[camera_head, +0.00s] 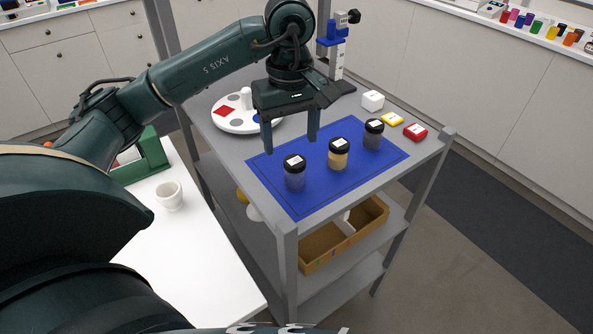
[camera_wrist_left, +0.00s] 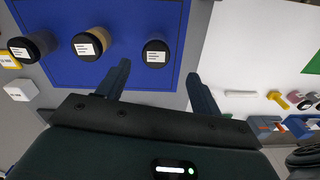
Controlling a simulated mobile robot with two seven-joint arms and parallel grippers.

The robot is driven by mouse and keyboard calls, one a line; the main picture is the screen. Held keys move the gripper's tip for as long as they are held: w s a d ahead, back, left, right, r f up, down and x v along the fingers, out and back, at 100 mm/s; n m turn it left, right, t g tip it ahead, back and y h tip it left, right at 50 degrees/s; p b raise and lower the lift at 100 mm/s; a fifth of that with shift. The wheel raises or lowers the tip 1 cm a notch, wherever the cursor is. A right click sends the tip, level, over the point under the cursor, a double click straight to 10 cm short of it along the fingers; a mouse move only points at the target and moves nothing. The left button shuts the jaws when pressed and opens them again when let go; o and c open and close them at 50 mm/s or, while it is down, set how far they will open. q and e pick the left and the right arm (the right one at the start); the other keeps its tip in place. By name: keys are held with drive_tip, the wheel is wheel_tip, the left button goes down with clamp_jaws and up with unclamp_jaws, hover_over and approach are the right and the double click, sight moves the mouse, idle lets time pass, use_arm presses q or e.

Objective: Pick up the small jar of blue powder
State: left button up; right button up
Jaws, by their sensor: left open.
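Three small jars with black lids and white labels stand upright in a row on a blue mat (camera_head: 330,197). The left jar (camera_head: 294,176) holds dark grey-blue powder, the middle jar (camera_head: 337,158) yellow powder, and the right jar (camera_head: 372,138) dark greyish powder. My left gripper (camera_head: 291,134) is open and empty, fingers pointing down, above the mat near the left jar. In the left wrist view the same left jar (camera_wrist_left: 156,53) shows just beyond the gap between the open fingertips (camera_wrist_left: 158,72), apart from them. My right gripper is not in view.
A round white palette (camera_head: 238,124) lies behind the gripper. A wooden tray (camera_head: 318,252) is on the shelf below. A white cup (camera_head: 169,195) stands on the white table.

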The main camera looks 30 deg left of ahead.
sight(295, 160)
use_arm(q)
wheel_tip(295, 160, down, 3)
drive_tip(key=shift+w+f, duration=0.1)
drive_tip(key=shift+w+d+f+p, duration=0.15)
drive_tip(key=shift+f+p, duration=0.35)
drive_tip(key=shift+f, duration=0.8)
drive_tip(key=shift+s+d+f+p, duration=0.1)
drive_tip(key=shift+f+p, duration=0.4)
drive_tip(key=shift+f, duration=0.8)
drive_tip(key=shift+c, duration=0.6)
drive_tip(key=shift+w, duration=0.1)
drive_tip(key=c, duration=1)
drive_tip(key=shift+o, duration=0.2)
